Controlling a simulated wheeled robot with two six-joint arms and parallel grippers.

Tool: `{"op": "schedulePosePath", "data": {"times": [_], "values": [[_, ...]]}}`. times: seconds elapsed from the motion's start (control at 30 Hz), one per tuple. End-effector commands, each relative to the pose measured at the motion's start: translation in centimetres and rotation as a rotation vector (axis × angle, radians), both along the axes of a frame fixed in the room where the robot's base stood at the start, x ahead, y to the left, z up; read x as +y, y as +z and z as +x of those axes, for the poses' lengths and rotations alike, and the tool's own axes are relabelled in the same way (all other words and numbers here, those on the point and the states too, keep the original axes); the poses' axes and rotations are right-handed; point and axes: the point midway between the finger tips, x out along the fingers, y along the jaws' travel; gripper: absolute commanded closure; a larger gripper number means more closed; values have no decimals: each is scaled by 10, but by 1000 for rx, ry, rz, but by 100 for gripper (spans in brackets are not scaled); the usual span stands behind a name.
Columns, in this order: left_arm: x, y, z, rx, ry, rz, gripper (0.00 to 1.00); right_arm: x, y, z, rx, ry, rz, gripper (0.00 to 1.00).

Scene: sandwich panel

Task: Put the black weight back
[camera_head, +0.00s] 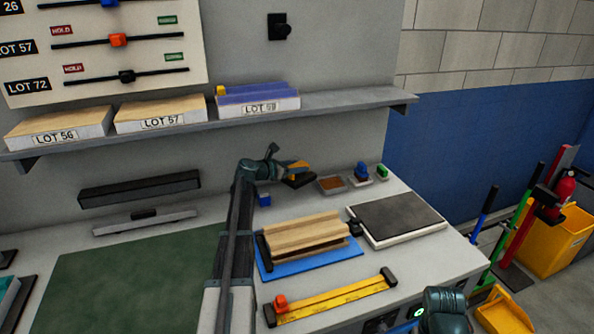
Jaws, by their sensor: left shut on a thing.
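My left gripper (295,173) is at the back of the bench, in front of the wall, and is shut on a dark, flat thing that looks like the black weight (299,182). The gripper hides part of it. I cannot tell whether it touches the bench. A small tray with a brown inside (331,184) lies just to its right. Farther right, a blue piece (361,171) and a green piece (383,171) stand on small pale holders. My right arm shows at the bottom right, but its gripper is not in view.
A wooden sandwich stack (304,237) lies on a blue board (312,264), with a dark-topped slab (397,216) to its right. A yellow bar tool (335,297) lies in front. A blue cube (264,200) stands beside my left arm. The shelf (340,104) overhangs the back.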

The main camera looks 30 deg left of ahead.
Motion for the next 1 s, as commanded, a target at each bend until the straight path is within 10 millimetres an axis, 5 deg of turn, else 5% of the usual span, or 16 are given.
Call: {"op": "schedulePosePath", "data": {"times": [0.13,0.47,1.0], "values": [[0,-24,0,-3,1,-4,100,0,-25,0,0,0,0,50],[0,-30,0,-3,1,-4,100,0,-30,0,0,0,0,50],[0,-67,0,-3,1,-4,100,0,-68,0,0,1,0,50]]}}
